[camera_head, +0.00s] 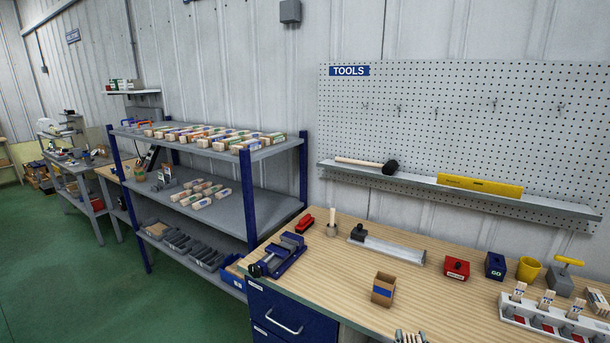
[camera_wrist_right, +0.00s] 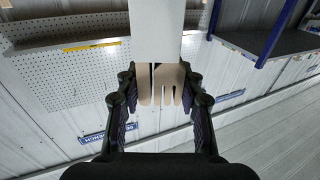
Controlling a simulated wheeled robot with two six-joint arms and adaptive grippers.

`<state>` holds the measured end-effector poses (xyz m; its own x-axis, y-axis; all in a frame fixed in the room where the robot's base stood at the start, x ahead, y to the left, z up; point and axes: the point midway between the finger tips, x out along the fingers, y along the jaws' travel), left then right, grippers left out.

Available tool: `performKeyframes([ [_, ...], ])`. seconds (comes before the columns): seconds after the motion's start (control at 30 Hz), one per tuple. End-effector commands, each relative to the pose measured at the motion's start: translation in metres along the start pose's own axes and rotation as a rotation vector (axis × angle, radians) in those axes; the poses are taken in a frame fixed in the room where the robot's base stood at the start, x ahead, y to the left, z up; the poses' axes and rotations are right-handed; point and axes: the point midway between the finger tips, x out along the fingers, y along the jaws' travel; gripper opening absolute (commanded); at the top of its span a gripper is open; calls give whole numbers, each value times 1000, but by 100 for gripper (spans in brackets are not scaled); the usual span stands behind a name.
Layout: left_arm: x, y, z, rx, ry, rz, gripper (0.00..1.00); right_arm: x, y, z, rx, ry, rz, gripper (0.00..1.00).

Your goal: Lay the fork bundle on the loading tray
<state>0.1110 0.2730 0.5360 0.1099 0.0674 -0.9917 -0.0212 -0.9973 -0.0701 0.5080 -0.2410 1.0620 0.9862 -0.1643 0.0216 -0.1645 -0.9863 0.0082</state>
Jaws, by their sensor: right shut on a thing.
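My right gripper (camera_wrist_right: 160,105) is shut on the fork bundle (camera_wrist_right: 172,32) in the right wrist view. The bundle is a white wrapped strip with pale wooden tines (camera_wrist_right: 165,85) showing between the two dark fingers. Pale fork-like tips (camera_head: 410,337) also show at the bottom edge of the head view; the gripper there is cut off. My left gripper is in neither view.
Bare wood lies between the grey tray and the cardboard box.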

Motion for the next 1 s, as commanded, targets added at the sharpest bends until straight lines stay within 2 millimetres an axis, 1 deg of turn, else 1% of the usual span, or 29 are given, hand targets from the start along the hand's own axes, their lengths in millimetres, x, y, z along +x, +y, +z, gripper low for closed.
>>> performKeyframes([
  [0.03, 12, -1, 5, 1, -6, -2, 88, 1, -14, 16, 5, -4, -35, 0],
  [0.1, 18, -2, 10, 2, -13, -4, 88, 1, -32, 27, 8, -11, -89, 0],
  [0.2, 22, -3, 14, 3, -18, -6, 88, 1, -51, 35, 11, -17, -143, 0],
  [0.3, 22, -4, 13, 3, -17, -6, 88, 1, -58, 37, 11, -20, -165, 0],
  [0.53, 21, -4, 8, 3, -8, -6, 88, 1, -58, 36, 10, -21, -167, 0],
  [1.0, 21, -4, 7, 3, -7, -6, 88, 0, -58, 36, 10, -23, -165, 0],
])
